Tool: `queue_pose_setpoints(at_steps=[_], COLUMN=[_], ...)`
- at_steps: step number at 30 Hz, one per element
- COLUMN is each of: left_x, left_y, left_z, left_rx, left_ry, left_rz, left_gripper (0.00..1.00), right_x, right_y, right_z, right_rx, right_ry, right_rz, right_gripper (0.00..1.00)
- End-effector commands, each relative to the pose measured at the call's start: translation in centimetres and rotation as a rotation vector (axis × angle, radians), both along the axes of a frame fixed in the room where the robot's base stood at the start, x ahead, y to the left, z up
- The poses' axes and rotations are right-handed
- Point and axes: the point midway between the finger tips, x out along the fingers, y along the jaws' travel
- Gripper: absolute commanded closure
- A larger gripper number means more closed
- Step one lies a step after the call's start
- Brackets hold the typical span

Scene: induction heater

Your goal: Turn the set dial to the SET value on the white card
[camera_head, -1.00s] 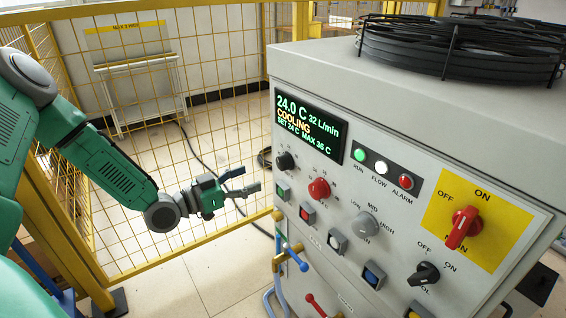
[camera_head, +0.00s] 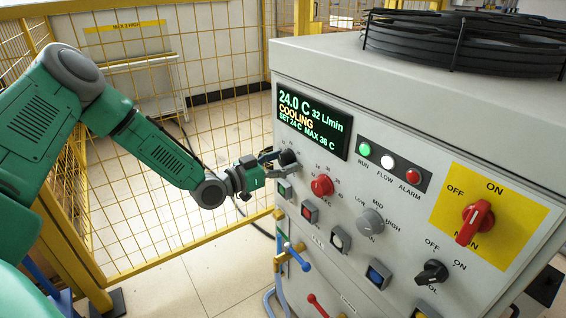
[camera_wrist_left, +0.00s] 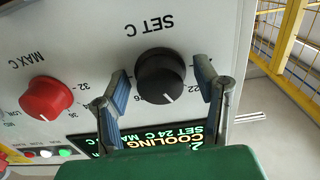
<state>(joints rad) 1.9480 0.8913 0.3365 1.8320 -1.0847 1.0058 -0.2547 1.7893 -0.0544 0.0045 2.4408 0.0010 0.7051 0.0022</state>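The black set dial (camera_head: 287,158) is at the upper left of the heater's front panel. In the left wrist view the dial (camera_wrist_left: 160,75) shows upside down under "SET C", its white pointer mark towards the picture's bottom. My left gripper (camera_head: 277,163) is at the dial, its fingers on either side. In the wrist view its fingers (camera_wrist_left: 163,80) stand apart with gaps to the dial. The display (camera_head: 312,122) reads 24.0 C, 32 L/min, COOLING, SET 24 C, MAX 36 C. I see no white card. My right gripper is out of view.
The red MAX C dial (camera_head: 322,186) is right of and below the set dial. Push buttons (camera_head: 309,211), a grey knob (camera_head: 370,221) and a red main switch (camera_head: 474,222) share the panel. A yellow mesh fence (camera_head: 222,80) stands behind my left arm.

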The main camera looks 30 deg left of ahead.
Motion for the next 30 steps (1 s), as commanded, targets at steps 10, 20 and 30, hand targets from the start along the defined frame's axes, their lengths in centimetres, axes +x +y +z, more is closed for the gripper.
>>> queue_pose_setpoints(at_steps=[10,20,30], left_x=[0.03,0.08,0.12], left_y=[0.1,0.1,0.11], left_z=[0.01,0.13,0.16], left_rx=[0.006,0.118,0.393], left_ry=[-0.001,-0.05,-0.164], left_rz=[0.004,0.001,0.001], left_gripper=[0.9,0.9,0.9], right_x=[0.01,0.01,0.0], right_y=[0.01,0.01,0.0], right_z=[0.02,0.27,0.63], right_rx=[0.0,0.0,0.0], right_ry=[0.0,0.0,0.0], right_rz=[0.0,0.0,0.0], right_gripper=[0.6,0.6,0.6])
